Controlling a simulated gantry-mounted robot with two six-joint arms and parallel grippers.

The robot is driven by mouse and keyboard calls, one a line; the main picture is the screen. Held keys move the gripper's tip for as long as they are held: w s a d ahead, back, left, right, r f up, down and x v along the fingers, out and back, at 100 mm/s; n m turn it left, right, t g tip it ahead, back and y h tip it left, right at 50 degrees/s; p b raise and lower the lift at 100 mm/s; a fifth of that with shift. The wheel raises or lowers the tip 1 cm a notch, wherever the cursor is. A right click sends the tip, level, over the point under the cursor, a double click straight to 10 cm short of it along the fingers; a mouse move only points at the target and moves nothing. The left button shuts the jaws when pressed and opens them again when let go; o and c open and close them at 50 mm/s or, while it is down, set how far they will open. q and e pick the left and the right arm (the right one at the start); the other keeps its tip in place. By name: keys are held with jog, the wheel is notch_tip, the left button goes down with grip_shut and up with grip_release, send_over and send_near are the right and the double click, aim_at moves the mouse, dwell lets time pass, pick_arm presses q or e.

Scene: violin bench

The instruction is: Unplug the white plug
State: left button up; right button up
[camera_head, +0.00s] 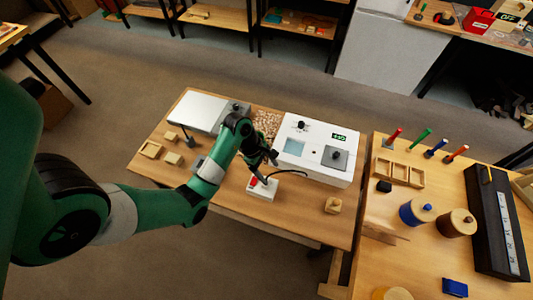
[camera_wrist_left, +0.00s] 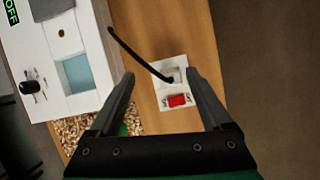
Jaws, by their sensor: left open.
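The white plug (camera_wrist_left: 174,77) sits in a white socket block (camera_wrist_left: 174,122) on the wooden bench, with a black cord running from it toward the white machine. A red switch (camera_wrist_left: 178,100) is on the block beside the plug. In the head view the block (camera_head: 264,194) lies in front of the machine, and the plug is hard to make out. My left gripper (camera_wrist_left: 160,76) is open and empty. Its two fingers appear on either side of the block in the wrist view, apart from the plug. In the head view the left gripper (camera_head: 263,163) hangs just above and behind the block.
The white machine (camera_head: 294,167) with a dial and small screen stands behind the block. A wooden piece (camera_head: 333,205) lies to the right. A second table with jars (camera_head: 456,223) stands right. Bench space in front of the block is clear.

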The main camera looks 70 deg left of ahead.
pick_arm(q)
jog(key=s+a+r+n+p, duration=0.2)
jog(key=s, duration=0.3)
pick_arm(e)
notch_tip(320, 180, up, 5)
pick_arm(q)
jog(key=b+x, duration=0.1)
jog(key=x, duration=0.3)
jog(key=b+x, duration=0.2)
jog(key=x, duration=0.2)
jog(key=b+x, duration=0.1)
jog(key=x, duration=0.2)
jog(key=shift+w+a+f, duration=0.15)
jog(key=shift+w+f, duration=0.15)
jog(key=shift+f, duration=0.1)
pick_arm(e)
jog(key=shift+h, duration=0.3)
notch_tip(320, 180, down, 4)
jog(key=shift+f, duration=0.25)
pick_arm(q)
grip_shut()
